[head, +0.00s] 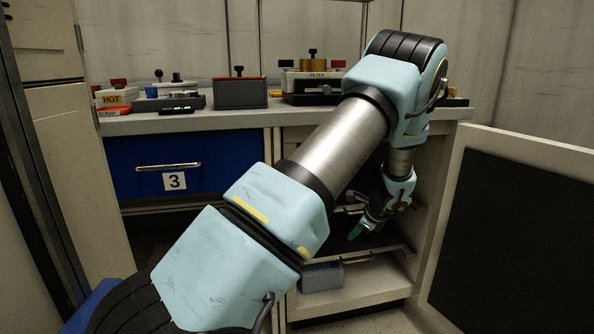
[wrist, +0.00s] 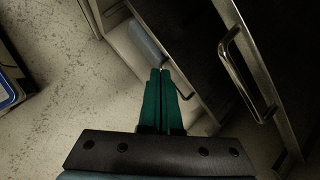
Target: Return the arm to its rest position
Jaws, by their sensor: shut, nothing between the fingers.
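My gripper (head: 356,231) hangs low in front of the open cabinet under the bench, with my light-blue arm reaching across the head view from the lower left. In the wrist view its green fingers (wrist: 160,76) are together, with nothing between them. Below and beyond the fingertips lie the floor and the lower part of the cabinet. My arm hides part of the cabinet opening and of the bench front.
The open cabinet door (head: 520,235) stands close on the right. A grey box (head: 322,277) sits low in the cabinet. The bench top (head: 190,121) carries several devices. A blue drawer marked 3 (head: 140,182) is shut at the left. A metal handle (wrist: 243,70) is near the fingers.

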